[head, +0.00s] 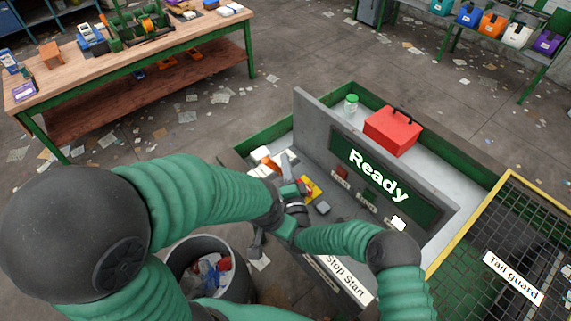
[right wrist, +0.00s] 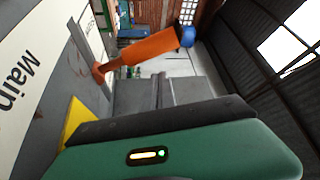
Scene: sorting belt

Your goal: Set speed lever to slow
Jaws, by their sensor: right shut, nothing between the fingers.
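The grey control panel (head: 362,222) stands beside the belt, below a screen reading "Ready" (head: 378,176). I cannot clearly pick out the speed lever; my arms hide part of the panel. In the right wrist view an orange handle (right wrist: 146,48) juts out near a "Main" label (right wrist: 15,80), beyond the dark finger, with a visible gap. My left arm crosses in from the left; its gripper is mostly hidden near the panel's front edge.
A yellow plate (head: 312,187) sits right of the right gripper. A "Stop Start" label (head: 345,277) runs along the front edge. A bin (head: 184,262) is below, and the tail guard (head: 530,230) is at right.

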